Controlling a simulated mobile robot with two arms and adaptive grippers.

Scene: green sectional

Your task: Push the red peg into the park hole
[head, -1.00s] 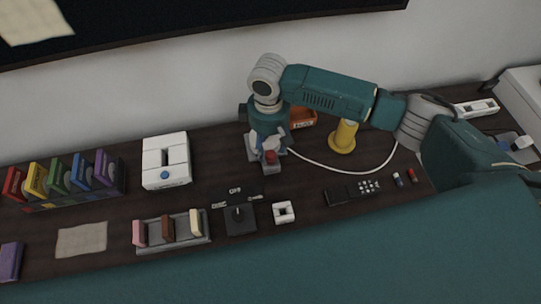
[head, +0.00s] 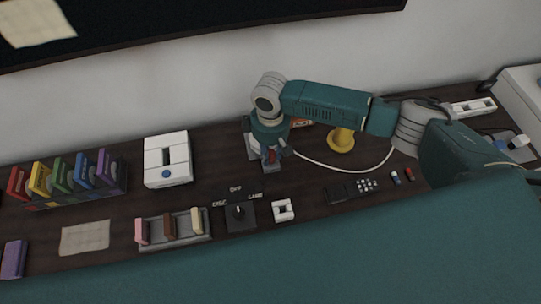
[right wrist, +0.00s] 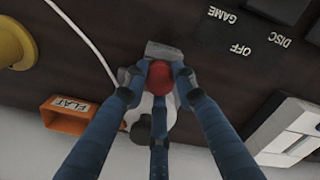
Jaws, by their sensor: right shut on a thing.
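My right gripper (head: 271,154) points down at the back middle of the dark desk. It is shut on the red peg (right wrist: 160,84), whose round red top shows between the blue fingers in the right wrist view. A grey block (right wrist: 160,50) shows just beyond the peg in the right wrist view, and its front edge (head: 271,168) shows below the fingers in the head view. The fingers hide the peg's lower end. I cannot make out the park hole or tell how deep the peg sits. My left gripper is not in view.
A white cable (head: 330,168) runs right from near the gripper. A dial (head: 239,212), a white box (head: 152,172) and a peg tray (head: 172,238) lie to the left and front.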

